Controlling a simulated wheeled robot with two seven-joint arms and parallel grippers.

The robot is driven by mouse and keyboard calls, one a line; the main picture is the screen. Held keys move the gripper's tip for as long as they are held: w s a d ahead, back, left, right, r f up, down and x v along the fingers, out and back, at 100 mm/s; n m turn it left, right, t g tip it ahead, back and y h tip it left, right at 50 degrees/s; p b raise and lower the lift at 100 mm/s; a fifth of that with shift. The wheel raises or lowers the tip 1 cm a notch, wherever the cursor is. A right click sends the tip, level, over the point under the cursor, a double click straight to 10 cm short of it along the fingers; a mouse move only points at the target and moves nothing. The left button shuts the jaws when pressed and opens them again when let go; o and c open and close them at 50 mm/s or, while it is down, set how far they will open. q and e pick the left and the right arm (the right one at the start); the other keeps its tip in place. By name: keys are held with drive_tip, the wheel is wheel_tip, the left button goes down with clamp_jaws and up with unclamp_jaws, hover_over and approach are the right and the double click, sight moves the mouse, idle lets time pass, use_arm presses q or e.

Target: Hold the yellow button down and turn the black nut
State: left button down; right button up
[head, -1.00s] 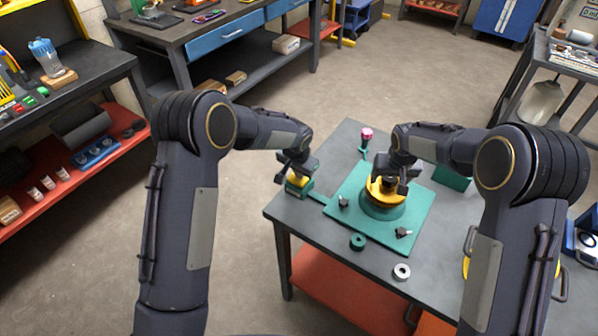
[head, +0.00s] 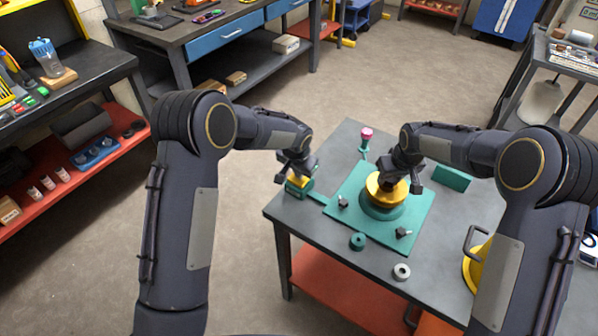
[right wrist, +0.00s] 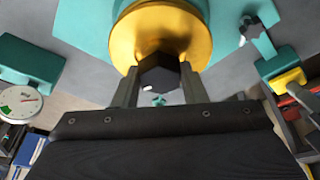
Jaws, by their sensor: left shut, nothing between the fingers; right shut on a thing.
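The yellow button (head: 298,182) sits on a teal block at the left of the table. My left gripper (head: 297,174) is shut and empty, its tips down at the button; contact is partly hidden. The black nut (right wrist: 160,72) stands on a round yellow disc (right wrist: 185,35), which also shows in the head view (head: 374,190) on a teal round base (head: 383,212). My right gripper (head: 393,180) is shut on the nut, with one finger on each side in the right wrist view (right wrist: 158,84).
A teal plate (head: 345,220) carries the base and small black knobs (head: 343,201) (head: 403,233). A pink-topped post (head: 366,134), teal ring (head: 358,241), grey ring (head: 401,271) and teal block (head: 452,178) stand around. The table's front left (head: 310,228) is clear.

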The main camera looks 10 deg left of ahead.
use_arm(q)
drive_tip(key=shift+s+f, duration=0.1)
use_arm(e)
drive_tip(key=n, duration=0.2)
drive_tip(key=n+y, duration=0.1)
drive_tip(key=n, duration=0.2)
drive_tip(key=shift+w+d+f+g, duration=0.1)
drive_tip(key=shift+d+g, duration=0.05)
drive_tip(key=shift+g, duration=0.15)
drive_tip(key=n+g+y, duration=0.1)
drive_tip(key=n, duration=0.5)
drive_tip(key=o, duration=0.4)
drive_tip(key=shift+n+g, duration=0.3)
drive_tip(key=o, duration=0.7)
use_arm(q)
wheel_tip(320, 180, up, 8)
